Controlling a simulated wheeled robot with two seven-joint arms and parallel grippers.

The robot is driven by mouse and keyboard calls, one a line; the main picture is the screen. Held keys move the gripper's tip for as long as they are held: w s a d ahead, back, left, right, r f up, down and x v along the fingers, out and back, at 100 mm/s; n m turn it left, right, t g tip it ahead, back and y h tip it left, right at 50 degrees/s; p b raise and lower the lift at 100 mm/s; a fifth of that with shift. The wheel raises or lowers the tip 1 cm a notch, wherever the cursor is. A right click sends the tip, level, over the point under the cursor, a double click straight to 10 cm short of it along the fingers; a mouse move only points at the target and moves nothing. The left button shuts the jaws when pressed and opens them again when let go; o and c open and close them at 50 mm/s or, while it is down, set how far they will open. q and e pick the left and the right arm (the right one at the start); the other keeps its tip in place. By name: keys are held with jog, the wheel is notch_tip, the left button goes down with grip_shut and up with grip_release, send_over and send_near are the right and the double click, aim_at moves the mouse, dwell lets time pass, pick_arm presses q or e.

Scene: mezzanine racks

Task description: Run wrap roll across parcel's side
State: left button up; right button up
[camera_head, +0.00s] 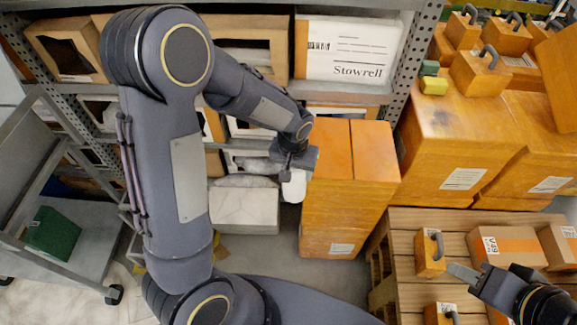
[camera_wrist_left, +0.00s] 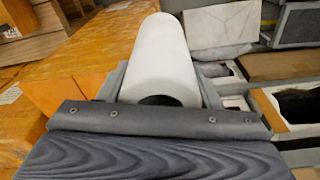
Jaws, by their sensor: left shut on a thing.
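The white wrap roll (camera_wrist_left: 160,50) sits between the two fingers of my left gripper (camera_wrist_left: 162,82) in the left wrist view, with the dark hole of its core facing the camera. In the head view my left gripper (camera_head: 293,163) points down and is shut on the roll (camera_head: 294,187), which is partly hidden. The tall orange parcel (camera_head: 345,200) stands just right of the roll; it is at the left in the wrist view (camera_wrist_left: 90,60). Whether roll and parcel touch is unclear. My right gripper (camera_head: 463,273) is at the lower right, beside a small handled orange block (camera_head: 430,253); its opening is unclear.
A wooden pallet (camera_head: 400,225) holds cartons (camera_head: 505,248) at the lower right. Large orange boxes (camera_head: 455,145) stand behind it. Metal racks with boxes (camera_head: 348,50) fill the back. A grey cart with a green box (camera_head: 52,233) stands left. A pale box (camera_head: 245,207) sits left of the roll.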

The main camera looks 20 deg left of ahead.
pick_arm(q)
jog(key=s+d+f+n+b, duration=0.3)
jog(key=s+d+f+b, duration=0.2)
jog(key=d+f+b, duration=0.45)
jog(key=w+a+r, duration=0.2)
jog(key=w+a, duration=0.2)
jog(key=w, duration=0.1)
jog(key=shift+w+p, duration=0.35)
jog(key=shift+p, duration=0.05)
jog(key=shift+w+a, duration=0.2)
jog(key=shift+w, duration=0.35)
jog(key=shift+w+a, duration=0.2)
jog(key=shift+w, duration=0.35)
dwell(0.7)
jog(key=shift+d, duration=0.15)
